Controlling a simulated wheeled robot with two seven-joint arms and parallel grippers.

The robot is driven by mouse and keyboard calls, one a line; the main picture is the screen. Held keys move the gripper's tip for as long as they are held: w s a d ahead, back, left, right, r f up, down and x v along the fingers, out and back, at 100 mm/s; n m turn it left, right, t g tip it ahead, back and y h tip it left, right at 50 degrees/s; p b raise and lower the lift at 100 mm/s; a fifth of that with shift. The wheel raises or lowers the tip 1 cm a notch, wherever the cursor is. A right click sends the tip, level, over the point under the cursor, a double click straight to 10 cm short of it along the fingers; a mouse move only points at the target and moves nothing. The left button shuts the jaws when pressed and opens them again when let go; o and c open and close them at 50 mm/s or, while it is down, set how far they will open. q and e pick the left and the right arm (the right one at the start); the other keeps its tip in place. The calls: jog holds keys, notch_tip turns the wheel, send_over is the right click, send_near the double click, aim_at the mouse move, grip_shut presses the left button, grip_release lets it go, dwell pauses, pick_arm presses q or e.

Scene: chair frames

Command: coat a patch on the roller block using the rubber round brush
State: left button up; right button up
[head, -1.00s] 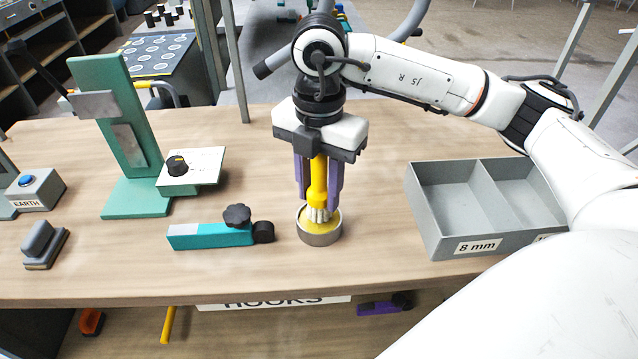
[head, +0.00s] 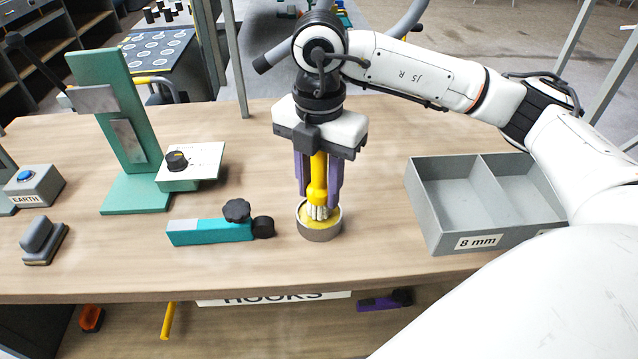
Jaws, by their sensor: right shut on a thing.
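My right gripper (head: 318,185) points straight down with its purple fingers shut on the yellow handle of the round brush (head: 319,180). The brush is upright, and its pale bristles are at the yellow contents of a round grey metal tin (head: 320,231). I cannot tell how deep the bristles sit. The roller block (head: 210,232) lies on the table left of the tin. It is teal with a pale patch at its left end, a black knob on top and a black roller at its right end. My left gripper is not in view.
A grey two-compartment tray (head: 480,205) labelled "8 mm" stands at right. A green stand (head: 120,130) with a dial plate, an EARTH button box (head: 37,187) and a grey-handled block (head: 44,241) are at left. The wooden table (head: 130,270) is clear in front of the roller block.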

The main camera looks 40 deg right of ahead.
aim_at(319, 158)
jog(key=shift+f+b, duration=0.3)
jog(key=shift+f, duration=0.1)
dwell(1.3)
jog(key=shift+r+p, duration=2.55)
jog(key=shift+r, duration=0.95)
